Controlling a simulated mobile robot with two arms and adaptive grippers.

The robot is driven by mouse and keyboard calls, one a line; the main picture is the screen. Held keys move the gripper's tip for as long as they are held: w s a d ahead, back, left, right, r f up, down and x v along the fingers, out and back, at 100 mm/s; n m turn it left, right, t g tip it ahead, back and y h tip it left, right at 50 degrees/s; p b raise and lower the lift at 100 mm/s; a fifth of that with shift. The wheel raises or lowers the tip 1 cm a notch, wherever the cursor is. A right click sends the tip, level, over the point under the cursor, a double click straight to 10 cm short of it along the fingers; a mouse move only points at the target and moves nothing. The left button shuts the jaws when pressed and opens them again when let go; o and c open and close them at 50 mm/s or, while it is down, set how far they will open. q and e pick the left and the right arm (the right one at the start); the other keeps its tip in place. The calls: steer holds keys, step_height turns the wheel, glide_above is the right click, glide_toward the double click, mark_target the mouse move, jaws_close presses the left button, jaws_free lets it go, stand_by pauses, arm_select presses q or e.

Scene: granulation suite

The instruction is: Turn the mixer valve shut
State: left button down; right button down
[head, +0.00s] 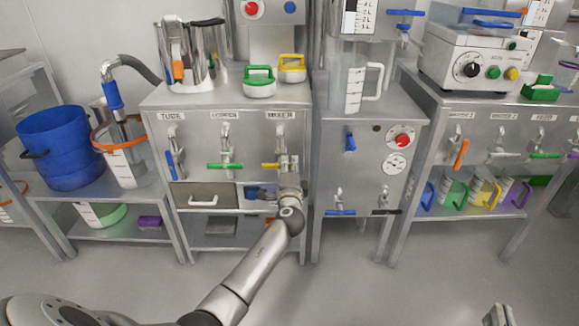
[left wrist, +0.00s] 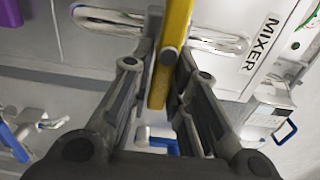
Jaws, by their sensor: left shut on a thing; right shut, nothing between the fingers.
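The mixer valve is on the front panel of the middle steel cabinet, below the MIXER label (head: 281,115). Its yellow handle (head: 268,165) lies crosswise, with its left end showing and the rest hidden by my gripper. In the left wrist view the yellow handle (left wrist: 176,40) runs between the fingers, and the MIXER label (left wrist: 262,42) is to its right. My left gripper (head: 288,163) is shut on the yellow handle. My right gripper (head: 498,317) shows only partly at the bottom edge, shut and empty, far from the valve.
Left of the mixer valve are a green crosswise handle (head: 225,166) and a blue downward handle (head: 171,165). A drawer with a white pull (head: 203,201) is below. A gauge cabinet (head: 366,140) stands close on the right. The floor in front is clear.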

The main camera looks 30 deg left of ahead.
arm_select(q)
steer(key=c, duration=1.4)
jaws_free()
steer(key=shift+s, duration=0.1)
steer(key=v, duration=1.2)
steer(key=shift+f, duration=0.1)
